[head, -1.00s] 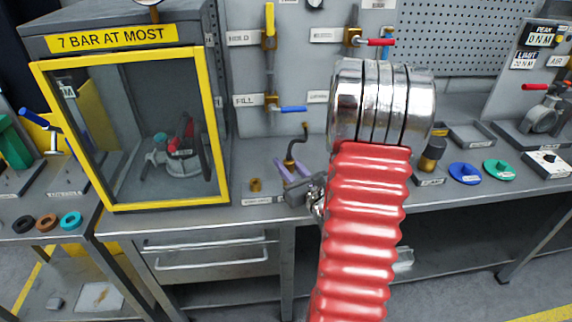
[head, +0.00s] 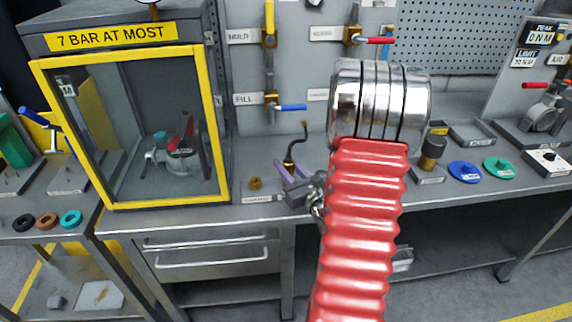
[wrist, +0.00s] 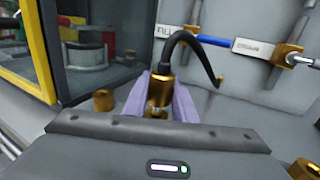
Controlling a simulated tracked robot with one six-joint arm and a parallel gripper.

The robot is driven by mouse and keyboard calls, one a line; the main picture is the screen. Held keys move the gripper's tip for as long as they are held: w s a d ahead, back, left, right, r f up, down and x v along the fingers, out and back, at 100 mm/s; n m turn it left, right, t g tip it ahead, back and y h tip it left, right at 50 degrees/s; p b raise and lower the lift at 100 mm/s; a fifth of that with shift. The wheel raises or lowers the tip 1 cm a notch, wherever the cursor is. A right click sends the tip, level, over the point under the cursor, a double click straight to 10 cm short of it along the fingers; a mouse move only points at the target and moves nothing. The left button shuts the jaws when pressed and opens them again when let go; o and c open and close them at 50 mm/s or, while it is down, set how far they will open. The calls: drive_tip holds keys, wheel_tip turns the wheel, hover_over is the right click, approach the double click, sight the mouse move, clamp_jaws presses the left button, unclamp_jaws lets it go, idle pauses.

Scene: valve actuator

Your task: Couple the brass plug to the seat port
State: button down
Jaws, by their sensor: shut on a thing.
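My gripper has two purple fingers. In the wrist view it (wrist: 160,92) is shut on the brass plug (wrist: 159,86), which stands roughly upright between the fingers. A black hose bends up from the plug and hangs over to the right. In the head view my gripper (head: 294,172) is over the bench, partly hidden behind my red arm. A short brass fitting (head: 255,183) stands on the bench left of my gripper, by a small label plate. It also shows in the wrist view (wrist: 103,100), apart from the plug. I cannot read whether it is the seat port.
A yellow-framed cabinet (head: 217,140) stands left of my gripper. A panel behind carries brass valves with a blue handle (head: 291,107) and a red handle (head: 380,40). A black-and-brass cylinder (head: 432,150) and blue and green discs (head: 464,171) are to the right.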

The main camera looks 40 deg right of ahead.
drive_tip(key=shift+f, duration=1)
idle(0.4)
drive_tip(key=c, duration=1.4)
unclamp_jaws()
drive_tip(key=shift+s, duration=0.15)
